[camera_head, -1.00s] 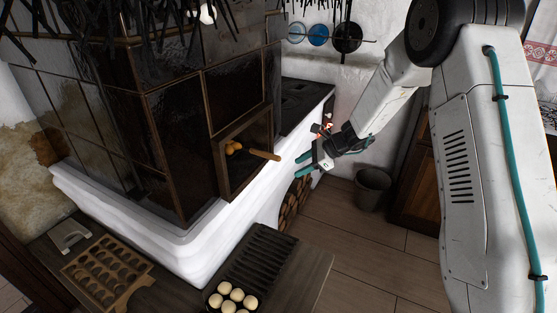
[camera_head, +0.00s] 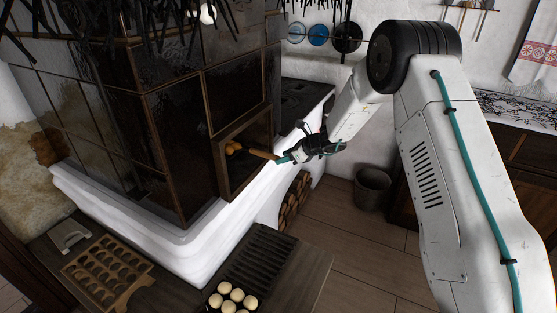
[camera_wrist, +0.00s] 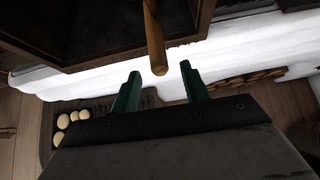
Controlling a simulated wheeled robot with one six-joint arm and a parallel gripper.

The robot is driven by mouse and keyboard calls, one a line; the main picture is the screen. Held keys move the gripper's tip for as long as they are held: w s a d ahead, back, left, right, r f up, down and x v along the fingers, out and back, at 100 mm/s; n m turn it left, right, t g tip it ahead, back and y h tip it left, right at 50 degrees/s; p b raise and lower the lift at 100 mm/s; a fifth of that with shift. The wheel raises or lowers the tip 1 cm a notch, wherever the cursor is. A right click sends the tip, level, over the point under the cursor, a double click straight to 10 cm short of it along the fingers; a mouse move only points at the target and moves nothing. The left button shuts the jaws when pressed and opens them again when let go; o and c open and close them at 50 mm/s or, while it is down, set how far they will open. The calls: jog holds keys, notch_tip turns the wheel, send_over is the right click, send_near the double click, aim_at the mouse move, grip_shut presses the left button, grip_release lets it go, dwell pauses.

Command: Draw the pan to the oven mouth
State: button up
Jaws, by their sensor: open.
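The oven mouth (camera_head: 222,180) is a framed dark opening in the tiled stove. A wooden handle (camera_head: 258,152) sticks out of it, with golden rounded lumps (camera_head: 233,148) at its inner end. The pan's body is too dark to make out. My gripper (camera_head: 281,160) is at the handle's outer end. In the wrist view the handle (camera_wrist: 154,38) points down toward the gap between the open green fingers of my gripper (camera_wrist: 160,70). Its end is at about fingertip level, with space on both sides. I cannot tell the height difference.
A white ledge (camera_head: 190,258) runs below the opening. In front, a low bench holds a wooden mould tray (camera_head: 103,270), a dark ribbed rack (camera_head: 262,255) and several pale balls (camera_head: 232,296). Firewood (camera_head: 296,198) fills a niche, and a bucket (camera_head: 371,188) stands on the floor.

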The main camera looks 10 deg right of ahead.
jog(key=shift+x, duration=1)
jog(key=shift+c, duration=0.3)
grip_shut()
jog(key=shift+d, duration=0.1)
